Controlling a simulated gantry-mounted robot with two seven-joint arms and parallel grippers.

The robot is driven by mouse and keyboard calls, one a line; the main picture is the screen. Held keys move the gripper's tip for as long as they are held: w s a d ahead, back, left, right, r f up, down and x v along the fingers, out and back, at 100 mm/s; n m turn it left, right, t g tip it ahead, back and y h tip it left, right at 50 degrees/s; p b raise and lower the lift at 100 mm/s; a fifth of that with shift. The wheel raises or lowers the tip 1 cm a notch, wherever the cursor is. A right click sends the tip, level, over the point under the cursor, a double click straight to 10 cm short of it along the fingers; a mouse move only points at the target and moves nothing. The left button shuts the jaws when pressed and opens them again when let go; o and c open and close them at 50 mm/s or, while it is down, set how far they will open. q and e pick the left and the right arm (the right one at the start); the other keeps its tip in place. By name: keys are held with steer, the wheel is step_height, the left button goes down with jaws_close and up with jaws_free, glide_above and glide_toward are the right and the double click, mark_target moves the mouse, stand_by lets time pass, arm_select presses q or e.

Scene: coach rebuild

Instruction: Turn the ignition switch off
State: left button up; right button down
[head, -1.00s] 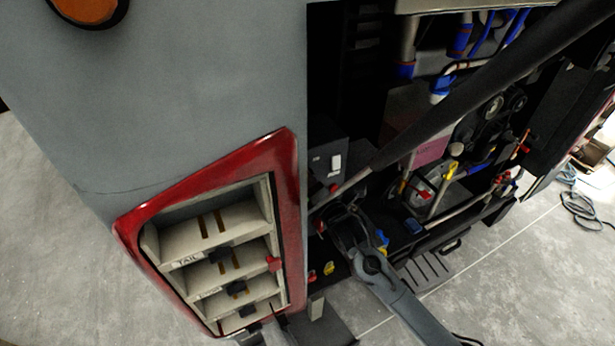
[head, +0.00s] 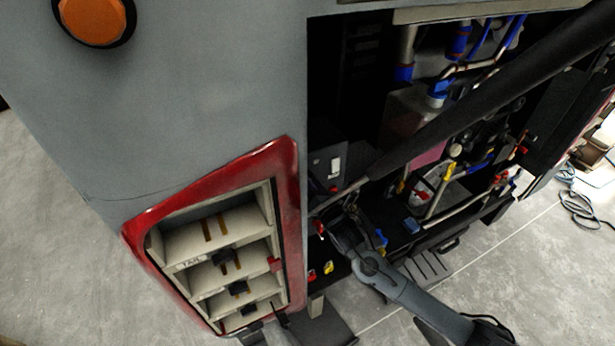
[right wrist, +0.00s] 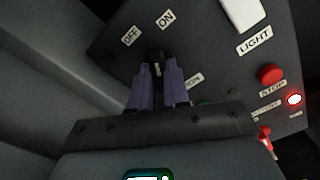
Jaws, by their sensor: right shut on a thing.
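In the head view the dark control panel (head: 323,163) stands just inside the open engine bay. My right arm reaches in from the lower right, below the panel, and the fingertips are hard to make out there.
A white LIGHT rocker (right wrist: 243,12), a red STOP button (right wrist: 270,74) and a glowing red lamp (right wrist: 294,99) sit right of the switch. A dark strut (head: 450,110) crosses the bay. The red-framed tail light housing (head: 215,250) is left of the panel.

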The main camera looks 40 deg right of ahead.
stand_by(0.4)
steer(key=shift+n, duration=0.3)
steer(key=shift+n+p, duration=1.35)
steer(key=shift+n, duration=1.45)
steer(key=c, duration=0.9)
jaws_free()
steer(key=shift+s, duration=0.15)
